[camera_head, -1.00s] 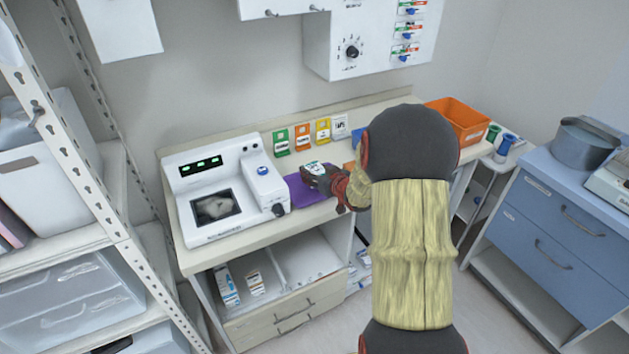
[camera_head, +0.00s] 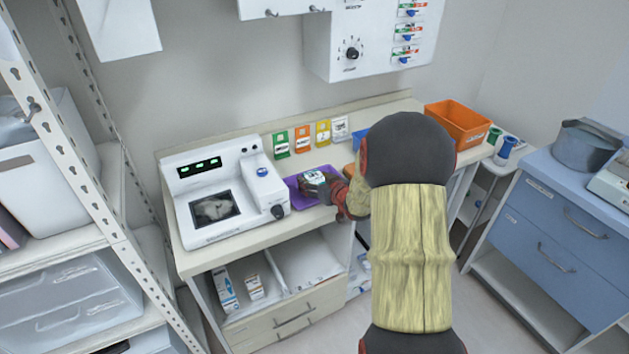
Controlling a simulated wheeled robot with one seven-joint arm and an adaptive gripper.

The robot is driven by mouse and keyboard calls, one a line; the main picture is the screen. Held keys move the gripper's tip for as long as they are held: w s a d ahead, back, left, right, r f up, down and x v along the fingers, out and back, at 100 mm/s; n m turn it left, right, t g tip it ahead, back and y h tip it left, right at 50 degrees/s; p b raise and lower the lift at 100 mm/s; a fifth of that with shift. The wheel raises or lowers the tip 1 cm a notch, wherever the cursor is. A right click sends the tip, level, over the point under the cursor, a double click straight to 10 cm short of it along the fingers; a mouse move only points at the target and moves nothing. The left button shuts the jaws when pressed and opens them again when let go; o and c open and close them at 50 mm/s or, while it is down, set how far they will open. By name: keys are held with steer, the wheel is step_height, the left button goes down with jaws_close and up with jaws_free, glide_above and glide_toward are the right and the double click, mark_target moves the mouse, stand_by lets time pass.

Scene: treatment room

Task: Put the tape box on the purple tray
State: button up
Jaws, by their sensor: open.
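The purple tray (camera_head: 294,187) lies on the counter just right of the white machine. A small white box with dark and teal marks (camera_head: 315,177), which looks like the tape box, is over the tray's right part, at my gripper's fingers. My gripper (camera_head: 318,182) reaches in from the right, low over the tray, with its jaws open around or beside the box. The fingers and wrist hide part of the box and tray. I cannot tell whether the box's underside touches the tray.
The white machine (camera_head: 219,205) stands close left of the tray. Several coloured cards (camera_head: 302,139) stand along the wall behind. An orange bin (camera_head: 457,122) is at the counter's right end, and a blue container (camera_head: 360,138) is partly hidden by my arm. Open shelves lie below.

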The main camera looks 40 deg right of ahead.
steer(key=shift+r, duration=0.25)
steer(key=p+v, duration=0.4)
steer(key=v, duration=0.7)
steer(key=shift+s+r, duration=0.1)
steer(key=shift+s, duration=0.3)
steer(key=a+r+g+h, duration=0.1)
steer(key=a+r+g, duration=0.2)
steer(key=a+r, duration=0.8)
steer(key=s+a+r+n+g+y, duration=0.1)
steer(key=s+a+r+g+y, duration=0.1)
steer(key=s+a, duration=0.8)
steer(key=s+a+r+n+g+y, duration=0.1)
steer(key=s+a+r+g+y, duration=0.1)
steer(key=s+a, duration=0.8)
steer(key=a, duration=0.2)
steer(key=shift+a+r+n, duration=0.2)
steer(key=shift+a+n, duration=0.15)
steer(key=shift+n, duration=0.05)
